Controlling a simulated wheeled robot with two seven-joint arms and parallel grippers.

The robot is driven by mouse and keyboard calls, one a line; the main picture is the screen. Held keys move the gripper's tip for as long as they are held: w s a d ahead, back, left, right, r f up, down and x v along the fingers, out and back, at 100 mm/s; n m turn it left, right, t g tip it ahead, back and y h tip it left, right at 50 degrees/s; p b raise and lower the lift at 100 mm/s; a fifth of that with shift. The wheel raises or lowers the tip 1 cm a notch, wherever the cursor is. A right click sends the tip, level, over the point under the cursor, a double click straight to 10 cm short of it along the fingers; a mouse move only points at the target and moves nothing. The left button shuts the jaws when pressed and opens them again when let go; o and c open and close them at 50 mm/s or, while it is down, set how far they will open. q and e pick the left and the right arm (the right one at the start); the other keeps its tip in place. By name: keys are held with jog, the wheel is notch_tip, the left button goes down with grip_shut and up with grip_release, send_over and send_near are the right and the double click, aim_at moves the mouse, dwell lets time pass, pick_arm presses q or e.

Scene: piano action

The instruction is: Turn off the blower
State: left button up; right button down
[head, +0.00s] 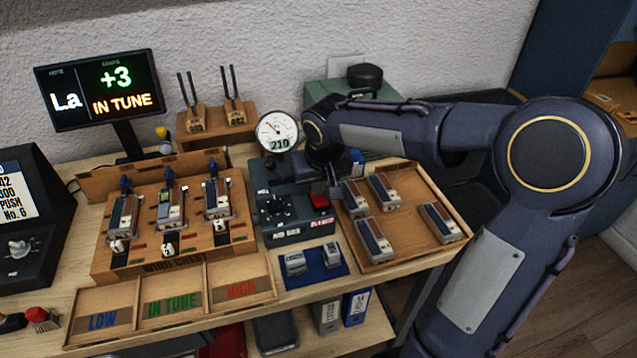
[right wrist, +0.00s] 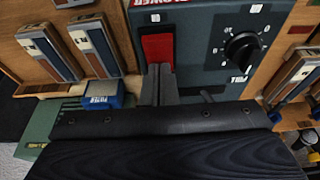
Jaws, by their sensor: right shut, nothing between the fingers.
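The blower box (head: 283,215) is a dark grey-green unit on the bench with a black dial, and a red rocker switch (head: 320,201) on its right side. A round gauge (head: 279,136) above it reads 210. The right wrist view shows the red switch (right wrist: 158,45) beside the BLOWER label, and the black dial (right wrist: 243,50). My right gripper (right wrist: 159,72) is shut and empty, its fingertips at the edge of the red switch; I cannot tell whether they touch it. In the head view my right arm hides part of the box's back. My left gripper is not in view.
A wooden tray (head: 408,250) with several reed blocks lies right of the box. The wind chest (head: 160,262) stands left, with sorting bins in front. A blue mat (head: 313,280) with two metal pieces lies in front. The display (head: 98,90) reads La, +3, IN TUNE.

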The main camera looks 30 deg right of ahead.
aim_at(322, 204)
jog(key=shift+s+f, duration=0.1)
jog(key=shift+s, duration=0.1)
jog(key=shift+s+a, duration=0.2)
jog(key=shift+s, duration=0.45)
notch_tip(322, 204, up, 5)
jog(key=p, duration=0.4)
jog(key=shift+s, duration=0.1)
jog(key=shift+s+a+r+b, duration=0.2)
jog(key=shift+s+r+b, duration=0.3)
jog(key=shift+r, duration=0.15)
jog(key=v, duration=0.7)
jog(key=shift+s+r, duration=0.25)
jog(key=shift+r, duration=0.05)
